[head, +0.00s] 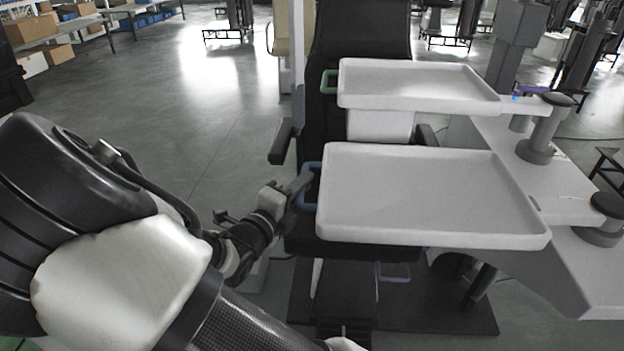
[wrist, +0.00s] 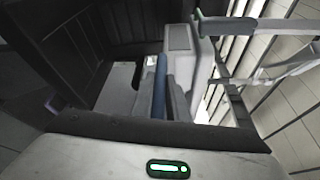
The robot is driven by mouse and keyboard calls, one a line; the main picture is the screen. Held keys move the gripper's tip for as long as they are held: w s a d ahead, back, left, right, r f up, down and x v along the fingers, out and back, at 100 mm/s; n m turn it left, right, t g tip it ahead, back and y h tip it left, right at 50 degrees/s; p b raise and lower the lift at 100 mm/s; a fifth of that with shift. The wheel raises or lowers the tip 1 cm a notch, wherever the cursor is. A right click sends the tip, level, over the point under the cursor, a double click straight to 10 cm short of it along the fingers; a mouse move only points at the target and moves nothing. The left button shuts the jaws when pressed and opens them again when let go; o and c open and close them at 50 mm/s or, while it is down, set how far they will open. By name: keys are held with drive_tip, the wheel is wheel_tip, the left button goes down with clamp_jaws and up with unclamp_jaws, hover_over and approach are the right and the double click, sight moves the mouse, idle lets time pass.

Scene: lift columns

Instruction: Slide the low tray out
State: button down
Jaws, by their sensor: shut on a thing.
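The low tray (head: 425,190) is a white, shallow, rimmed tray in the head view. It is level, empty and in front of the black chair. A blue handle (head: 308,206) sticks out from its left side. My gripper (head: 302,186) reaches in from the left and is shut on this handle. In the wrist view the blue handle (wrist: 160,88) runs upright beside a grey finger of my gripper. The fingers partly hide the handle. The tray's surface cannot be made out clearly in the wrist view.
A higher white tray (head: 415,85) with a green handle (head: 328,82) is above and behind. Both trays join grey pivots on a white stand (head: 560,190) at the right. The black chair (head: 360,35) has an armrest near my gripper. The floor at left is open.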

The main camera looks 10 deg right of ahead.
drive_tip(key=w+a+p, duration=0.3)
drive_tip(key=a+p, duration=0.2)
drive_tip(key=a, duration=0.6)
drive_tip(key=shift+w+a, duration=0.4)
drive_tip(key=c, duration=1.7)
unclamp_jaws()
drive_tip(key=shift+d, duration=0.1)
drive_tip(key=p+v, duration=0.1)
drive_tip(key=v, duration=1.6)
drive_tip(key=shift+s+p, duration=0.35)
drive_tip(key=shift+p, duration=0.05)
